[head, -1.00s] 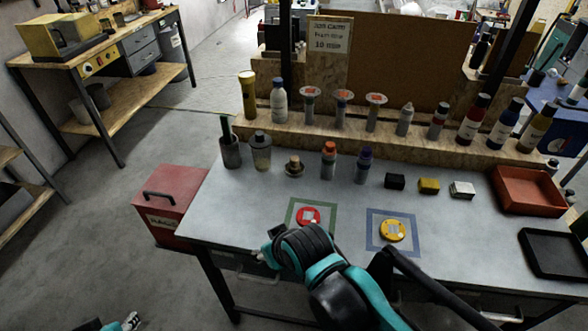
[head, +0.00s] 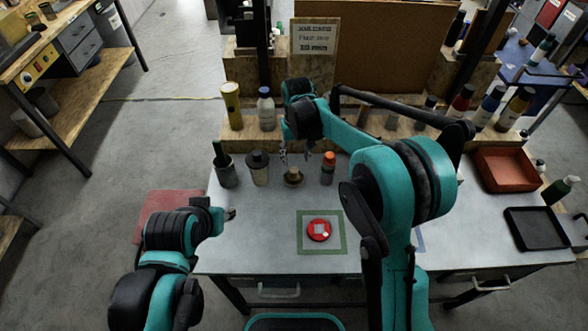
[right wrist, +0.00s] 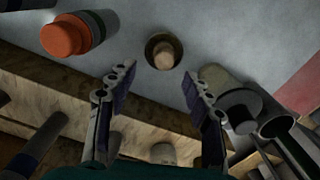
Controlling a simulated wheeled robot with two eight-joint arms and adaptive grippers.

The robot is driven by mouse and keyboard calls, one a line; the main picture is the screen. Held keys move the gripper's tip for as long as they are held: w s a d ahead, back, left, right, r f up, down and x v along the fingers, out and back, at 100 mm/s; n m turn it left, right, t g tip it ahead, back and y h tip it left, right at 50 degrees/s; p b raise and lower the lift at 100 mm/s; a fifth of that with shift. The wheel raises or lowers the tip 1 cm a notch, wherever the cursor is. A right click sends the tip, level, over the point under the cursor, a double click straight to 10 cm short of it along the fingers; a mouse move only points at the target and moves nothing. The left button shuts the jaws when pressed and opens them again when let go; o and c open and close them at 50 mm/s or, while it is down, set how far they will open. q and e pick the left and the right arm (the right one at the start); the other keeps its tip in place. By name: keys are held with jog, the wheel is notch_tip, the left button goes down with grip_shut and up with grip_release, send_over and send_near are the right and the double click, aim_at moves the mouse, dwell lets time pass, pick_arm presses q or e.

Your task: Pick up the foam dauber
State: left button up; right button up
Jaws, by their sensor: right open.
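What looks like the foam dauber (head: 293,177) is a small piece with a tan rounded top and a dark round base, standing on the grey table (head: 255,225). In the right wrist view the dauber (right wrist: 163,53) lies just beyond and between the fingertips, apart from both. My right gripper (head: 297,158) is open and empty, pointing down above the dauber; it also shows in the right wrist view (right wrist: 160,75). My left gripper (head: 231,214) is at the table's left edge, too small to tell its opening.
An orange-capped bottle (head: 328,168) stands right of the dauber, a dark-capped jar (head: 258,168) left of it, and a cup with a green handle (head: 227,172) farther left. A wooden ledge (head: 245,136) with bottles runs behind. A red disc (head: 319,230) lies nearer me.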

aim_at(294, 170)
jog(key=shift+w+a+f, duration=0.15)
jog(key=shift+a+f, duration=0.15)
jog(key=shift+a, duration=0.05)
notch_tip(294, 170, down, 3)
jog(key=shift+a+b, duration=0.1)
jog(key=shift+b, duration=0.25)
notch_tip(294, 170, down, 5)
jog(key=shift+f+b, duration=0.1)
jog(key=shift+b, duration=0.85)
jog(key=shift+c, duration=0.9)
jog(key=c, duration=1)
